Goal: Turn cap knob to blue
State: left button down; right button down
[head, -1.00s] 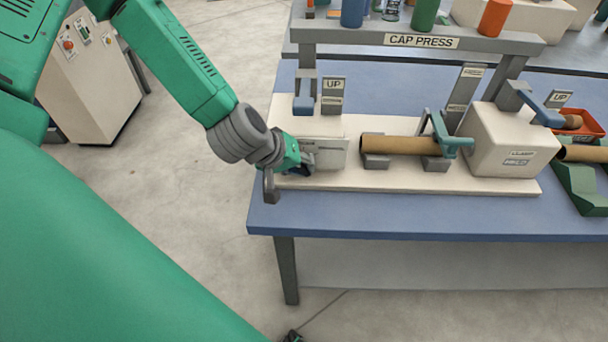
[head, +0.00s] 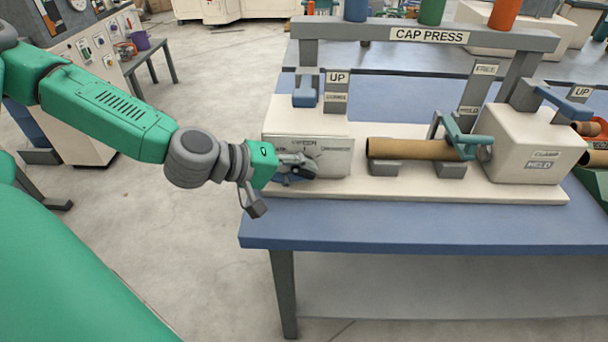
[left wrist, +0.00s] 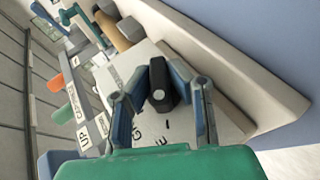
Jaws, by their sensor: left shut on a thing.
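The cap knob (left wrist: 161,84) is dark with a pale round spot on its end. It sits on the pale front face (left wrist: 135,75) of a block in the left wrist view. My left gripper (left wrist: 163,80) is shut on it, with a finger on each side. In the head view my left gripper (head: 304,168) is at the front of the left block (head: 320,140) of the cap press and mostly hides the knob. Lettering beside the knob is partly covered, and I cannot read which colour it points to. My right gripper is not in view.
Blue (head: 356,10), green (head: 432,12) and orange (head: 504,14) cylinders stand above the CAP PRESS sign (head: 429,35). A brown tube (head: 410,148) lies on rests right of the block. The blue table's (head: 400,222) front strip is clear.

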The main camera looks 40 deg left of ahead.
pick_arm(q)
jog(key=shift+w+a, duration=0.15)
jog(key=c, duration=1.5)
grip_release()
jog(key=shift+a, duration=0.1)
jog(key=shift+c, duration=0.2)
jog(key=shift+r, duration=0.1)
